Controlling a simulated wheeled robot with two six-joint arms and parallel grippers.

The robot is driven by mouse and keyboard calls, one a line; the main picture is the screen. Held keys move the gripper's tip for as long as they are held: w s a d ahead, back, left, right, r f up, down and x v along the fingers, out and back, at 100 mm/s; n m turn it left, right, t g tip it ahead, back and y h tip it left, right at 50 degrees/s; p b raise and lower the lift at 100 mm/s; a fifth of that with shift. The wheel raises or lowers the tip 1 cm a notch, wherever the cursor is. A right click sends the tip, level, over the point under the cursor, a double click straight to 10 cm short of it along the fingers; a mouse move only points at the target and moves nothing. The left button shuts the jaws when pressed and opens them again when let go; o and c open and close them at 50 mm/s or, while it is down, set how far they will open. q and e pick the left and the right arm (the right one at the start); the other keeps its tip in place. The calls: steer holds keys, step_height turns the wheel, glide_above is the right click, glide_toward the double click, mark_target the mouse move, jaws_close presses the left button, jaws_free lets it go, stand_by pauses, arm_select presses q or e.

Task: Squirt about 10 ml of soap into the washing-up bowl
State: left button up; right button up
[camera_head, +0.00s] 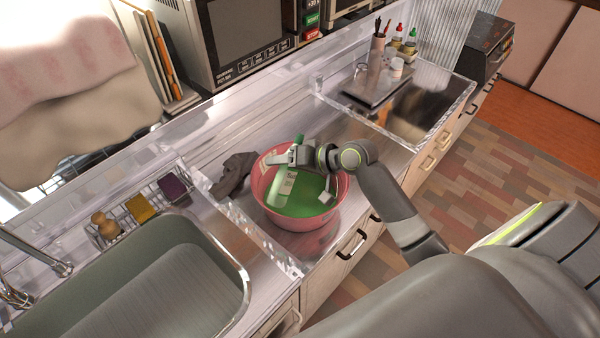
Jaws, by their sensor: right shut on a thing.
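The washing-up bowl (338,200) is pink and round and stands on the steel counter beside the sink. Its inside shows a green surface. My right gripper (288,158) is over the bowl and shut on the soap bottle (284,188), a pale bottle with a printed label and a green end. The bottle is tilted over the bowl, and my gripper hides part of it. I cannot tell whether soap is coming out. A small pale piece (325,197) shows at the bowl's right side; I cannot tell what it is. My left gripper is out of view.
A dark crumpled cloth (233,174) lies left of the bowl. The sink (160,290) is at lower left, with a wire rack of sponges (143,208) and a brush behind it. A microwave (235,45) stands at the back. A tray with bottles is at upper right.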

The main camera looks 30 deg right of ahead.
steer(key=shift+w+d+f+n+t+h+b, duration=0.1)
steer(key=shift+d+f+n+t+h+b, duration=0.1)
steer(key=shift+f+n+t+h+b, duration=0.3)
steer(key=shift+a+r+n+h+p, duration=0.15)
steer(key=shift+r+n+h+p, duration=0.25)
steer(key=shift+r+n+p, duration=0.15)
steer(key=shift+s+a+r+n+t+h+p, duration=0.15)
steer(key=shift+r+n+t+h+p, duration=0.1)
steer(key=shift+r+n+t+p, duration=0.15)
steer(key=shift+s+a+r+n+t+h+p, duration=0.1)
steer(key=shift+r+n+t+h+p, duration=0.15)
steer(key=shift+r, duration=0.2)
step_height(320, 180, down, 9)
steer(key=n+t+h+b, duration=0.1)
steer(key=n+b, duration=0.1)
steer(key=b, duration=0.7)
steer(key=shift+s+a+f+t+h+b, duration=0.2)
steer(key=shift+a+t+h+b, duration=0.1)
steer(key=shift+a+t+h, duration=0.1)
steer(key=shift+n, duration=0.3)
steer(key=shift+r, duration=0.1)
step_height(320, 180, up, 5)
steer(key=p, duration=0.5)
